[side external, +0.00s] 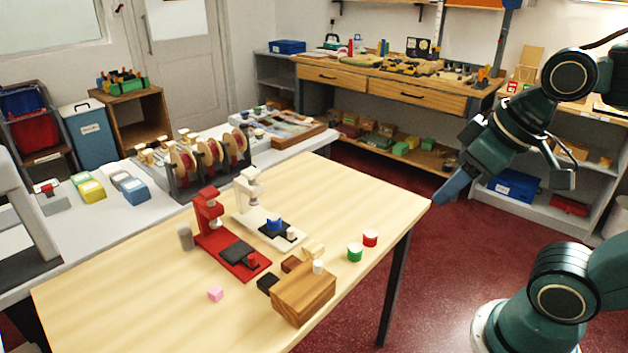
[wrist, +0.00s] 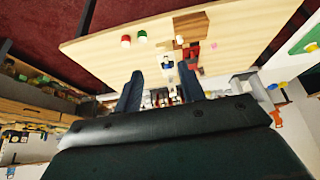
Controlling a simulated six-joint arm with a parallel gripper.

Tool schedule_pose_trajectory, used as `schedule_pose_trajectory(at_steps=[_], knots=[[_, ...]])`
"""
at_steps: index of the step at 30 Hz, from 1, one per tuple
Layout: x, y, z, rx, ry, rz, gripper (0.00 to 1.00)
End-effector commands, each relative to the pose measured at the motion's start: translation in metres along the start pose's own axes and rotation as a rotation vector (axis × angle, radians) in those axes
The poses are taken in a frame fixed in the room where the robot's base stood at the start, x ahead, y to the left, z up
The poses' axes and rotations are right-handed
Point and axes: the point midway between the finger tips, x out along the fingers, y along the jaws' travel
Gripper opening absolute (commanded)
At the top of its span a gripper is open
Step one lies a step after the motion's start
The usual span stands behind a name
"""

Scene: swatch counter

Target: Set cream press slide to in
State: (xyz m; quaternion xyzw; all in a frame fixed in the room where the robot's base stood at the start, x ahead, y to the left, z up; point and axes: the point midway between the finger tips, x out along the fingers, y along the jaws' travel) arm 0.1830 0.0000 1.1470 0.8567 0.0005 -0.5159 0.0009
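The cream press (side external: 248,203) stands on the wooden table, with an upright column and head at the back of its base. Its dark slide (side external: 291,241) lies at the front end of the base, clear of the head. A blue piece (side external: 273,224) sits on the slide, and a small cream knob (side external: 291,233) is at its front. In the wrist view the blue piece (wrist: 167,65) is small and far off. My gripper (side external: 437,201) is off the table's right corner, well away from the press. Its two fingers are apart and empty in the wrist view (wrist: 160,70).
A red press (side external: 207,222) with a dark slide stands just left of the cream one. A wooden block (side external: 303,296), a green cylinder (side external: 354,253), a red cylinder (side external: 370,238) and a pink cube (side external: 215,293) lie nearby. The table's right end is clear.

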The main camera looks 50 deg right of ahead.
Motion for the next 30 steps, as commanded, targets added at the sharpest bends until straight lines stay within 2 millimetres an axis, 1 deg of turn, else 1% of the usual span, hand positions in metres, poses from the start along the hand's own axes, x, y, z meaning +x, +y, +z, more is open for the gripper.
schedule_pose_trajectory(at_steps=[5,8,14,23,30], knots=[[0.001,0.0,-0.018,-0.007,-0.027,0.001,0.4],[0.003,0.001,-0.035,-0.014,-0.048,0.001,0.4],[0.014,0.001,-0.074,-0.03,-0.1,0.0,0.4],[0.043,0.003,-0.13,-0.054,-0.176,-0.002,0.4],[0.079,0.004,-0.17,-0.073,-0.238,-0.005,0.4]])
